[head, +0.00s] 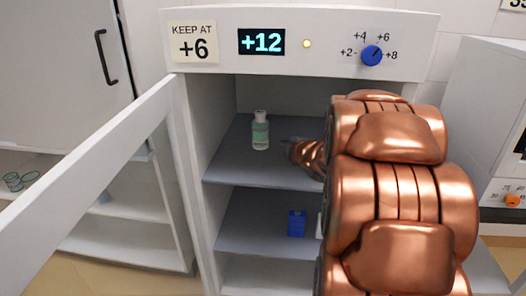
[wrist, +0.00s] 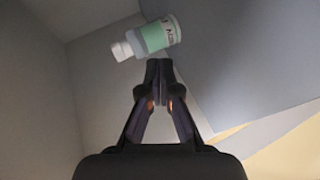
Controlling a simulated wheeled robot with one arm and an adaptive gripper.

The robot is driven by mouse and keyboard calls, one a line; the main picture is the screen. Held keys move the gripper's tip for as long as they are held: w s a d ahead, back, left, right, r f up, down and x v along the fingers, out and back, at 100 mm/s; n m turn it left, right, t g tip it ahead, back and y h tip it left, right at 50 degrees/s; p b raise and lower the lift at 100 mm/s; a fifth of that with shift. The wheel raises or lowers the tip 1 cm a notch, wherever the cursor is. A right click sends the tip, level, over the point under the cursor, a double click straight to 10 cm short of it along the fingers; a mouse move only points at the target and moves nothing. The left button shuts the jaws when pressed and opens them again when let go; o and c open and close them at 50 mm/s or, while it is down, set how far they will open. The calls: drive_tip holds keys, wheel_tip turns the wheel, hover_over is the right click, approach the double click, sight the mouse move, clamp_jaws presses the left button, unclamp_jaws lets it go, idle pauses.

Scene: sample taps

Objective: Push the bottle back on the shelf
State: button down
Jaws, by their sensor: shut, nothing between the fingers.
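The bottle (head: 260,132) has a white cap and a pale green label. It stands upright on the upper shelf (head: 230,168) of the open white cabinet, in from the front edge. In the wrist view the bottle (wrist: 158,38) is just beyond the fingertips. My gripper (wrist: 159,64) is shut and empty, its tips pointing at the bottle's side. I cannot tell whether they touch it. In the head view my copper-coloured arm reaches into the cabinet from the right and hides the right part of the shelf and most of the gripper.
The cabinet door (head: 95,190) stands open to the left. A blue container (head: 297,223) is on the lower shelf. The display (head: 262,41) reads +12, the sign (head: 194,43) says keep at +6, and a blue knob (head: 371,55) is at the right. The shelf left of the bottle is clear.

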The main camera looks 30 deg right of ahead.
drive_tip(key=n, duration=0.1)
drive_tip(key=f+n+t+y+b, duration=0.2)
drive_tip(key=shift+w+d+f, duration=0.25)
drive_tip(key=shift+w+d, duration=0.05)
drive_tip(key=shift+w, duration=0.05)
drive_tip(key=shift+s+a+f+n+t+y+b, duration=0.15)
drive_tip(key=shift+f+n+t+y+b, duration=0.2)
drive_tip(key=shift+n+y+b, duration=0.35)
drive_tip(key=shift+s+a+f+n+t+y+b, duration=0.1)
drive_tip(key=shift+s+a+n+t+y+b, duration=0.15)
drive_tip(key=shift+n+y, duration=0.2)
drive_tip(key=shift+s+a+f+n+t+y+b, duration=0.15)
drive_tip(key=shift+n+t+y+b, duration=0.15)
drive_tip(key=shift+n+y, duration=0.15)
drive_tip(key=shift+s+a+r+n+y, duration=0.15)
drive_tip(key=shift+s+n+y, duration=0.1)
drive_tip(key=shift+n+y, duration=0.25)
approach(260, 130)
drive_tip(key=w+a+f, duration=0.1)
drive_tip(key=w+a, duration=0.1)
drive_tip(key=a, duration=0.1)
drive_tip(key=w+a+f, duration=0.1)
drive_tip(key=w, duration=0.1)
drive_tip(key=shift+a+f, duration=0.3)
drive_tip(key=shift+w+d+r, duration=0.1)
drive_tip(key=shift+w+d, duration=1.15)
drive_tip(key=shift+w, duration=0.25)
